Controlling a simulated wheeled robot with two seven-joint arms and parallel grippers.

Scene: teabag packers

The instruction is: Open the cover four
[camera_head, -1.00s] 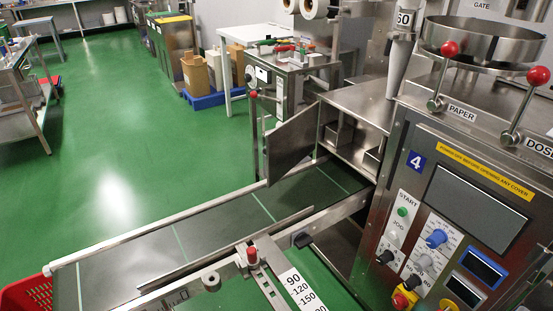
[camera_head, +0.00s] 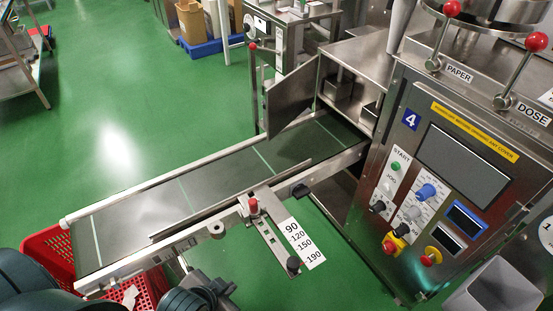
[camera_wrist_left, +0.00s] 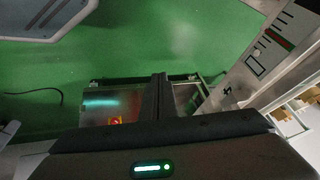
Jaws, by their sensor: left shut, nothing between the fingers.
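The machine with the blue number 4 plate (camera_head: 410,119) stands at the right in the head view. Its front panel has a dark screen (camera_head: 463,165), START and JOG buttons, and a yellow strip (camera_head: 474,132) about opening any cover. A hinged metal flap (camera_head: 293,100) at its left side stands swung out above the conveyor. I cannot tell whether this flap is cover four. Dark parts of my arm show at the lower left, well away from the machine. My left gripper (camera_wrist_left: 159,82) is shut and empty in the left wrist view, above green floor. My right gripper is not seen.
A conveyor (camera_head: 225,175) runs from the machine to the lower left, with a scale plate (camera_head: 300,243) on its near side. A red crate (camera_head: 47,252) is at its far end. Red-knobbed levers stick up on the machine. Open green floor (camera_head: 130,110) lies beyond the conveyor.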

